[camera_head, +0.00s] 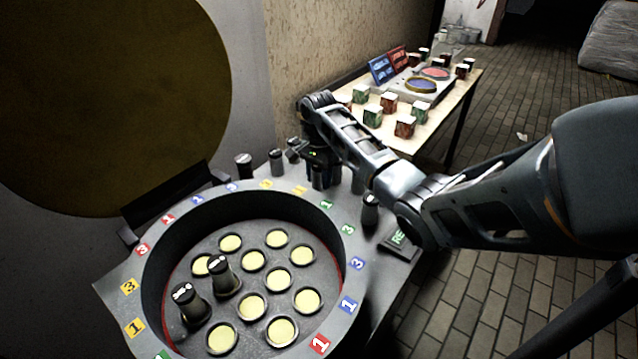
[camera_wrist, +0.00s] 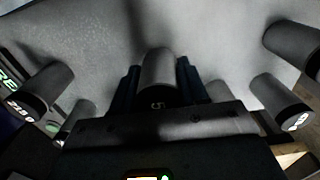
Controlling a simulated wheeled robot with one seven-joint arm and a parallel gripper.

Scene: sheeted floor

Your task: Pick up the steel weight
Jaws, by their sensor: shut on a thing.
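My gripper (camera_head: 317,173) is over the far rim of the round grey machine. In the wrist view my gripper (camera_wrist: 158,88) has its two dark fingers on either side of a grey cylindrical steel weight (camera_wrist: 158,70), shut on it. A marking like a 5 shows on its dark end. I cannot tell whether the weight touches the rim surface. Other similar weights stand nearby, one at the left (camera_wrist: 41,88) and one at the right (camera_wrist: 280,103) in the wrist view. In the head view, two weights (camera_head: 190,304) (camera_head: 223,276) stand inside the round basin.
The basin (camera_head: 185,230) has several yellow round pads and numbered coloured tags around its rim. More weights (camera_head: 243,165) (camera_head: 370,209) stand along the rim. A table (camera_head: 350,127) with several small boxes (camera_head: 405,127) is behind. Tiled floor is open at the right.

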